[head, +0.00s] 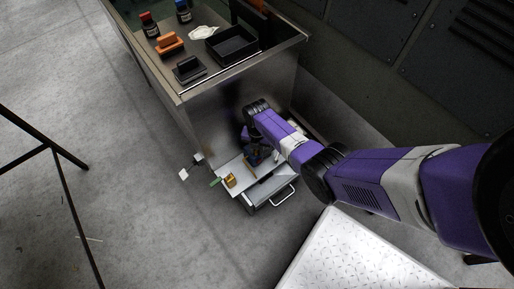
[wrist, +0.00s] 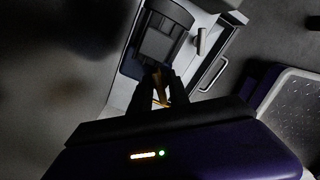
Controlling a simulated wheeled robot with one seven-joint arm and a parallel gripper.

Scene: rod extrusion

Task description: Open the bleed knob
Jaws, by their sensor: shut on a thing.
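A low light-grey machine (head: 240,182) stands on the floor at the foot of the metal bench. My gripper (wrist: 161,86) reaches down over it; in the head view my own arm mostly hides the fingers. In the wrist view the dark fingertips are close together, shut on a small brass-coloured part, which looks like the bleed knob (wrist: 160,97). The fingers hide most of it, so its turn angle cannot be told. A dark-grey block (wrist: 161,40) of the machine lies just beyond the fingertips.
A metal bench (head: 240,92) rises close behind my gripper, with a black tray (head: 232,43) and bottles on top. A curved handle (head: 284,196) juts from the machine's front. Open floor (head: 120,200) lies left.

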